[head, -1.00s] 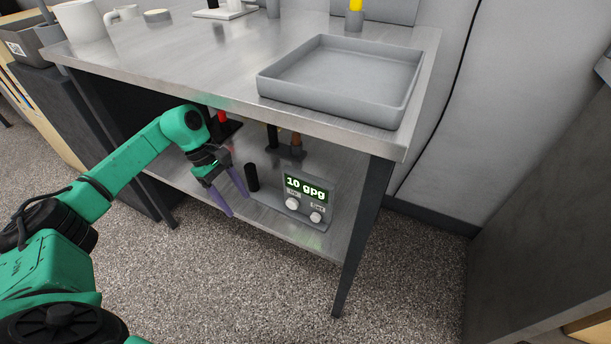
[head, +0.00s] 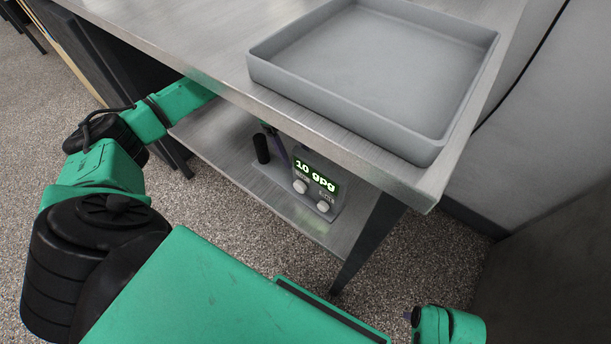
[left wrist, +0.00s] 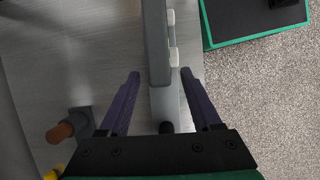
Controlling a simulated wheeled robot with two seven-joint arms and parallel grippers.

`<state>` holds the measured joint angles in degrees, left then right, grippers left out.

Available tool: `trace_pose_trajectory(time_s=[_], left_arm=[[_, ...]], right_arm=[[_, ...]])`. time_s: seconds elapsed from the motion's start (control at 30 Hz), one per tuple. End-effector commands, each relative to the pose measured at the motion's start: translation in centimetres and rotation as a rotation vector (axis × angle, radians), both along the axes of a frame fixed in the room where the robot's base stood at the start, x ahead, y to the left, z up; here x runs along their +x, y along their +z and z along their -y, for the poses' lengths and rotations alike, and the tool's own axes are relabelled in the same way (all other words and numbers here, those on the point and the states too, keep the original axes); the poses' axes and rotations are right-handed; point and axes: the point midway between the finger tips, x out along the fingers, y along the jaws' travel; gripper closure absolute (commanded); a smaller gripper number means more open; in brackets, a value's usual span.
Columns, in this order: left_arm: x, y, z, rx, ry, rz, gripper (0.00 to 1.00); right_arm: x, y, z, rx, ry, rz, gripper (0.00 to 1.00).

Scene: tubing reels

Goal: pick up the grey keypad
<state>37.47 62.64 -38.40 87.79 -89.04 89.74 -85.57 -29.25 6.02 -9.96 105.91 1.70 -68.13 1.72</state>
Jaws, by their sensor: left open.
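The grey keypad (head: 317,183) is an upright box with a lit "10 gpg" display and two pale knobs, on the lower shelf under the table. In the left wrist view the keypad (left wrist: 157,45) shows edge-on, its knobs to the right. My left gripper (left wrist: 160,74) is open, its purple fingertips on either side of the keypad's near end with a gap on each side. In the head view only a bit of purple finger (head: 279,152) shows behind the keypad's left side; the tabletop hides the rest.
A black cylinder (head: 261,148) stands left of the keypad on the same grey base. The tabletop (head: 215,62) overhangs the shelf, with a grey tray (head: 300,92) near its edge. An orange-brown handle (left wrist: 60,132) stands at lower left in the wrist view.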

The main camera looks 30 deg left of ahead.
Motion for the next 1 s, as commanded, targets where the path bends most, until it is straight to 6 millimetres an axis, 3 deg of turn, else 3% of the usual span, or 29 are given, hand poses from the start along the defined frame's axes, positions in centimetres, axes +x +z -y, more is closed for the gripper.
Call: trace_pose_trajectory(time_s=[0.17,0.2,0.3,0.53,0.57,0.7,0.73,1.0], left_arm=[[-0.7,0.1,3.7,-0.003,-0.007,0.001,0.35],[-0.8,-1.2,3.7,-0.001,-0.002,-0.003,0.35],[-0.9,-2.5,4.3,-0.002,0.000,-0.001,0.35],[-0.8,-2.8,4.3,0.000,0.000,0.000,0.35],[-0.8,-2.8,4.3,0.000,0.000,0.000,0.43],[-0.8,-2.8,4.3,0.000,0.000,0.000,0.96],[-0.8,-2.8,4.3,0.000,0.000,0.000,1.00],[-0.8,-2.8,4.3,0.000,0.000,0.000,1.00]], right_arm=[[-0.2,-0.4,0.1,-0.002,-0.001,-0.004,0.50],[-0.1,-0.5,0.1,-0.001,-0.001,-0.003,0.50],[0.1,0.1,0.0,0.000,0.001,0.003,0.50],[0.0,0.3,-0.1,0.001,0.001,-0.001,0.50],[0.0,0.3,-0.1,0.001,0.001,-0.001,0.50],[0.0,0.3,-0.1,0.001,0.001,-0.001,0.50],[0.0,0.3,-0.1,0.001,0.001,-0.001,0.50],[0.0,0.3,-0.1,0.002,0.001,-0.001,0.50]])
